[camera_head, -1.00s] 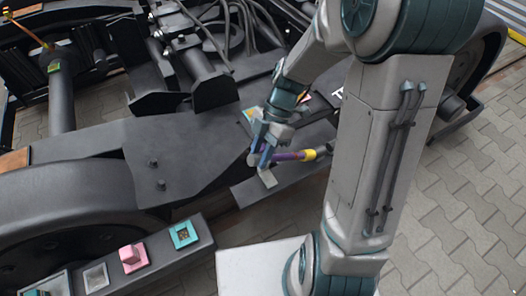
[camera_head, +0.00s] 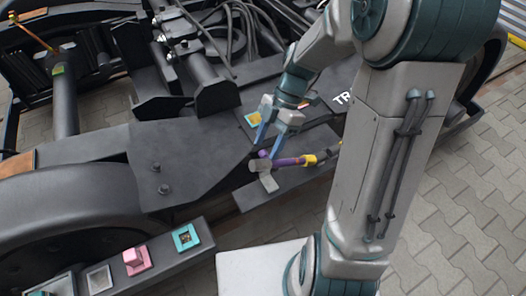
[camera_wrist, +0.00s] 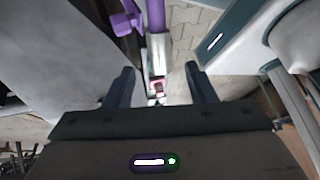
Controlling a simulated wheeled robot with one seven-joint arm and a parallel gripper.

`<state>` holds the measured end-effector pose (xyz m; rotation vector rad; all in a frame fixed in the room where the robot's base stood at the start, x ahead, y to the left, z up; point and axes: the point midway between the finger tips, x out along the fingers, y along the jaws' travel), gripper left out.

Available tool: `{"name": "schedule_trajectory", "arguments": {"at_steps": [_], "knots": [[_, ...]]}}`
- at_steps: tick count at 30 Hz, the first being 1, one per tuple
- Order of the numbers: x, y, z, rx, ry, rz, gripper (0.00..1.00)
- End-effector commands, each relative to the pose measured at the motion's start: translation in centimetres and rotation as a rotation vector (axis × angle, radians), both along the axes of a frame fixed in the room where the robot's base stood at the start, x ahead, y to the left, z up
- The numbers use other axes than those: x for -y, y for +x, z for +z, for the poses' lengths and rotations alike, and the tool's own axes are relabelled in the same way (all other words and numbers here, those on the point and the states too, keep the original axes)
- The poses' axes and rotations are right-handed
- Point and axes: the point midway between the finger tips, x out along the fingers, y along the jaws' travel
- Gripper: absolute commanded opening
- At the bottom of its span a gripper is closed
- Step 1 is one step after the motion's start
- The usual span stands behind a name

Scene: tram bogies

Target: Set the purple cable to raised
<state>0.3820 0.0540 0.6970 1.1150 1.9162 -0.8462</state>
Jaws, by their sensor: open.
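A small light grey tab (camera_head: 269,183) shows just below that end. My gripper (camera_head: 267,146) is open and empty, its fingers pointing down just above the cable's left end. In the wrist view, my gripper (camera_wrist: 161,84) has its fingers spread apart. A purple part (camera_wrist: 155,16) and a purple hooked piece (camera_wrist: 125,20) show beyond the fingers; I cannot tell whether they are the cable.
A dark rail in front carries a teal socket (camera_head: 186,237), a pink block (camera_head: 136,259) and a grey square (camera_head: 99,278). Black hoses (camera_head: 240,25) run at the back.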

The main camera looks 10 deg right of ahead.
Motion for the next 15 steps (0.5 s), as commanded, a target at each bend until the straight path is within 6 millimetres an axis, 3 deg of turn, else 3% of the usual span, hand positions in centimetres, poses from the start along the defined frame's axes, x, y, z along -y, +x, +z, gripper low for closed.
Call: {"name": "schedule_trajectory", "arguments": {"at_steps": [1, 6, 15], "knots": [[0.6, 0.5, 1.5, 0.003, 0.0, -0.003, 0.5], [2.1, 1.8, 4.6, 0.002, 0.0, -0.002, 0.5], [3.4, 2.8, 7.2, -0.001, 0.0, 0.001, 0.5]]}}
